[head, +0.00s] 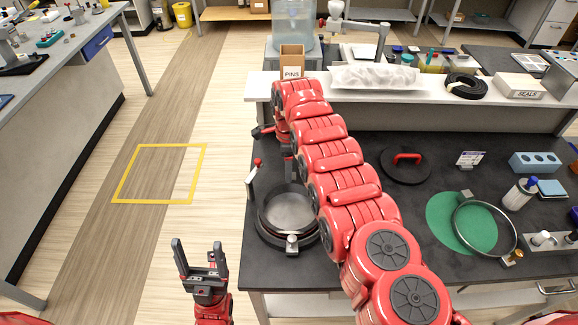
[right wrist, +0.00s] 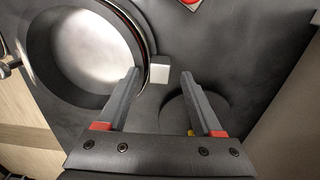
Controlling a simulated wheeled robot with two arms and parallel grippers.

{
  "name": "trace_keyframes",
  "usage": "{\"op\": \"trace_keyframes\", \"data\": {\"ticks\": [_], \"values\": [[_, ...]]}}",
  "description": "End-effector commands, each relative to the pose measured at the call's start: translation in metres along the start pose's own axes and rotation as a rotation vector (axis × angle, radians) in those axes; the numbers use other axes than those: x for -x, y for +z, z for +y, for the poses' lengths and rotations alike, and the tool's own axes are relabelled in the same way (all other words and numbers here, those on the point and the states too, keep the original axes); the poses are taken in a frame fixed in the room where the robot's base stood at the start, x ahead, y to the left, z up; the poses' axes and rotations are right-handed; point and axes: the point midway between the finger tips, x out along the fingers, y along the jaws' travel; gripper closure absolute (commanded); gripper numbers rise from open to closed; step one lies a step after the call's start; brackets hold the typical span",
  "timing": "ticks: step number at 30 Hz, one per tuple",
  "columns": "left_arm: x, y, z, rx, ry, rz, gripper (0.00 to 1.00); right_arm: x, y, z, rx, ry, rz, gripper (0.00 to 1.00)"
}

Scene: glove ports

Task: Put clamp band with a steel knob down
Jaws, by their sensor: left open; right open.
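The clamp band with a steel knob (head: 292,242) lies around a round metal-faced port at the left front of the dark bench. I cannot tell whether it is fully seated. Its steel knob (right wrist: 159,70) also shows in the right wrist view, at the ring's edge. My right gripper (right wrist: 162,80) is open, its fingertips near the knob, with nothing held between them. In the head view my red right arm hides most of that hand. My left gripper (head: 201,262) is open and empty, fingers up, left of the bench over the floor.
A second clamp band (head: 517,236) with a brass-coloured knob lies on a green disc (head: 447,222). A black lid with a red handle (head: 405,165) lies right of the port. A red-tipped lever (head: 252,175) stands at its left. A raised shelf (head: 400,97) runs behind.

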Motion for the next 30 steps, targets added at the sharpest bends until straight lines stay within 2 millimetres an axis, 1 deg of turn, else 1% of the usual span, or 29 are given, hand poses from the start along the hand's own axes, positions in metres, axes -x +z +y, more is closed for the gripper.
{"op": "trace_keyframes", "data": {"ticks": [5,8,9,12,13,17,19,20,24,30], "values": [[-0.005,-0.001,0.000,0.000,0.000,0.000,0.25,0.016,0.001,0.000,0.001,-0.001,0.001,0.33],[-0.010,-0.002,-0.001,0.000,0.000,0.000,0.25,0.034,0.003,0.000,0.003,-0.002,-0.003,0.33],[-0.002,0.000,0.000,0.000,0.000,0.000,0.25,0.038,0.002,-0.002,0.001,-0.007,-0.004,0.33],[0.009,0.002,0.000,0.000,0.000,0.000,0.25,0.059,0.001,-0.001,0.000,-0.004,-0.004,0.33],[0.007,0.001,0.000,0.000,0.000,-0.001,0.25,0.066,-0.002,-0.002,-0.004,-0.005,-0.003,0.33],[0.010,0.002,0.001,0.000,0.000,0.000,0.25,0.087,-0.002,-0.001,-0.002,-0.003,-0.001,0.33],[-0.010,-0.002,-0.001,0.000,0.000,-0.001,0.25,0.108,0.001,0.000,0.001,-0.001,-0.001,0.33],[-0.015,-0.003,-0.001,0.000,0.000,0.000,0.25,0.113,0.000,0.000,0.001,-0.001,-0.001,0.33],[-0.025,-0.004,-0.001,0.000,0.000,0.000,0.25,0.120,0.000,0.000,0.000,-0.001,-0.002,0.33],[-0.023,-0.004,-0.001,0.000,0.000,0.000,0.25,0.119,0.000,0.000,0.000,0.001,-0.001,0.33]]}}
